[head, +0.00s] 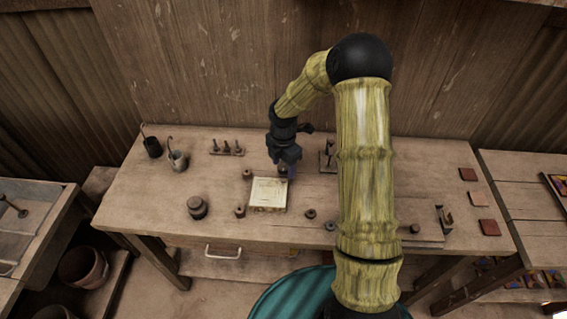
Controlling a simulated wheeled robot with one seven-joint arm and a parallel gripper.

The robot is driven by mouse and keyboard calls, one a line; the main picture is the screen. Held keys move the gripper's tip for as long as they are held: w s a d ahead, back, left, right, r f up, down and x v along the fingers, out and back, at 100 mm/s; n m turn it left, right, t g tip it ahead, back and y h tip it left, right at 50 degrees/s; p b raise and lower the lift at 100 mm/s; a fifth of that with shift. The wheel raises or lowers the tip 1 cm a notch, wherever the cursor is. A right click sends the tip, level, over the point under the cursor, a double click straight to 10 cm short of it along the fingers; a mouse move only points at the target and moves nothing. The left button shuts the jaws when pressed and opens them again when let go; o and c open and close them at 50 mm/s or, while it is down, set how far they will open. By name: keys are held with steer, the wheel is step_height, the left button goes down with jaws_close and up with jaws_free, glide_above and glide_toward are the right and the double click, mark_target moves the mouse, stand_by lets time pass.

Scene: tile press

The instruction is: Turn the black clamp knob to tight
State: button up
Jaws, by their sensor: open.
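My gripper (287,170) points down just above the back right edge of a pale square plate (268,192) on the workbench. Its jaws are open, and I see nothing held between them. Small dark round knobs stand around the plate: one at its back left (247,174), one at its front left (239,211) and one to its right (310,213). They are too small to tell which is the black clamp knob. Part of the plate's back edge is hidden behind my gripper.
The wooden workbench (140,190) holds a dark lidded pot (197,208) at left, two cups with handles behind it, and a small peg rack (226,148). Reddish tiles (489,227) lie at the right. My arm hides part of the bench right of centre.

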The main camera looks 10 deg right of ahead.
steer(key=c, duration=1)
